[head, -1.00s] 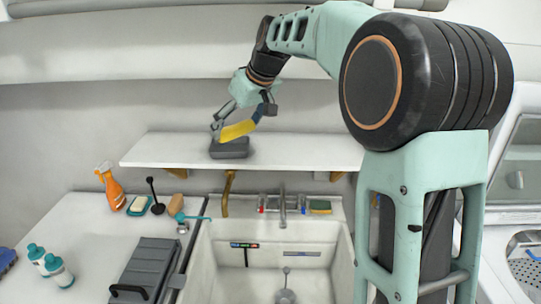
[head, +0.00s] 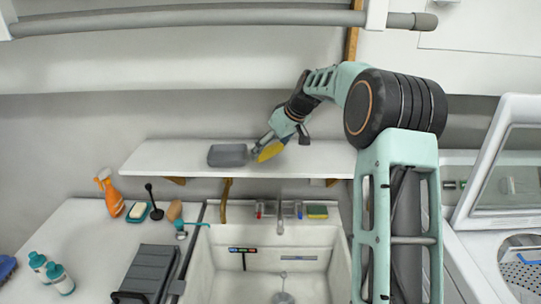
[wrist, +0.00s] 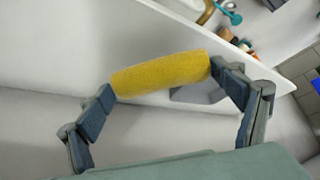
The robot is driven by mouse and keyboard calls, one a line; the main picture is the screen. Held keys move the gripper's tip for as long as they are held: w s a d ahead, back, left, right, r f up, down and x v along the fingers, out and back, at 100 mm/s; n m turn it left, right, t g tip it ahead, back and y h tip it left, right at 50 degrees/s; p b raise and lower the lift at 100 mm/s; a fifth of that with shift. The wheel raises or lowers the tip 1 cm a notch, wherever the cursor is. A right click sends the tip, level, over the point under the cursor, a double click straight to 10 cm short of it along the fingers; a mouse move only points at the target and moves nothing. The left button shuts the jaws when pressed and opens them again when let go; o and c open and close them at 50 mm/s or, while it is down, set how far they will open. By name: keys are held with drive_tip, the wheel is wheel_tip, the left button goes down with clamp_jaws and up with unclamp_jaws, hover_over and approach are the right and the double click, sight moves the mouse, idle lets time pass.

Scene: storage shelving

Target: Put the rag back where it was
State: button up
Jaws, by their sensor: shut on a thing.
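The yellow rag (head: 269,151) is held at my gripper, just above the white wall shelf (head: 165,157). In the wrist view the rag (wrist: 160,75) is a rolled-looking yellow strip pinched lengthwise between the two blue-padded fingers. My gripper (wrist: 163,77) is shut on it; in the head view my gripper (head: 266,148) hangs to the right of a dark grey box (head: 227,155) on the shelf. Whether the rag touches the shelf cannot be told.
The shelf right of my gripper is bare. A rail (head: 200,24) runs above.

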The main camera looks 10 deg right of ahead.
sight(273, 152)
drive_tip(key=shift+d+f, duration=0.1)
drive_tip(key=shift+f, duration=1.5)
drive_tip(key=shift+f, duration=0.15)
drive_tip(key=o, duration=0.9)
drive_tip(key=shift+r, duration=0.25)
drive_tip(key=b+v, duration=0.1)
drive_tip(key=v, duration=1)
drive_tip(key=shift+s+d+r, duration=0.15)
drive_tip(key=shift+s+r, duration=0.05)
drive_tip(key=shift+r, duration=0.1)
